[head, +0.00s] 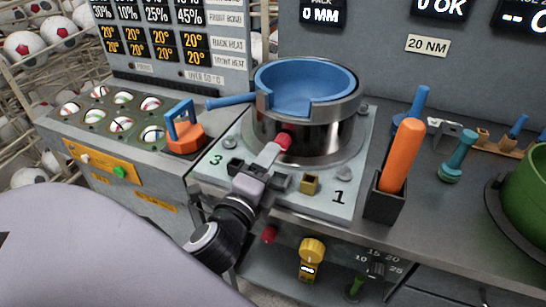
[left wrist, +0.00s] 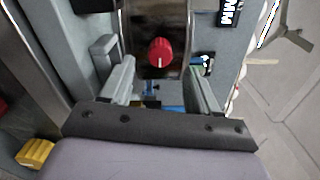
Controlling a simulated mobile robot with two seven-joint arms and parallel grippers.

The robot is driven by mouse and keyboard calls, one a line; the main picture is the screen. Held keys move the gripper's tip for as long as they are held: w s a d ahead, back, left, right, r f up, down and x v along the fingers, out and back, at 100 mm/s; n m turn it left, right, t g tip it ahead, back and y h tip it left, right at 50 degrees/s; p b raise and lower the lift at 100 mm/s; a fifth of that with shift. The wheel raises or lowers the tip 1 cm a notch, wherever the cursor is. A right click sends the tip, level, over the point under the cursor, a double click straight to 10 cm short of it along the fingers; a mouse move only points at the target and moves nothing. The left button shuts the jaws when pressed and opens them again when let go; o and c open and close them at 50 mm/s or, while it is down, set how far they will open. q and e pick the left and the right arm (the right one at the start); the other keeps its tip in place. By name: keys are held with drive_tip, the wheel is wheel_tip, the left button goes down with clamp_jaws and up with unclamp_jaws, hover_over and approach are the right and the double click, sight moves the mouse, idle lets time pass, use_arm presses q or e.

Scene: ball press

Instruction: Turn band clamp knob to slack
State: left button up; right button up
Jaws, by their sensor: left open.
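A red knob (head: 284,140) sits on the front of the steel band (head: 335,138) around the blue, cup-like piece (head: 300,82). In the left wrist view the red knob (left wrist: 161,52) shows a small white mark and lies beyond the gap between my fingers. My left gripper (head: 264,162) reaches in from the lower left, in front of the knob. It is open, its two fingers apart with the knob in line between them. I cannot tell from these views whether a finger touches the knob. My right gripper is in neither view.
The numbered plate (head: 345,180) carries the steel band. An orange handle stands in a dark holder (head: 384,202) to the right. A blue bar (head: 232,101) sticks out left of the band. A yellow knob (head: 312,250) is on the front panel below. An orange block (head: 186,138) is at left.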

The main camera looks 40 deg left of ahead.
use_arm(q)
drive_tip(key=shift+v, duration=1.05)
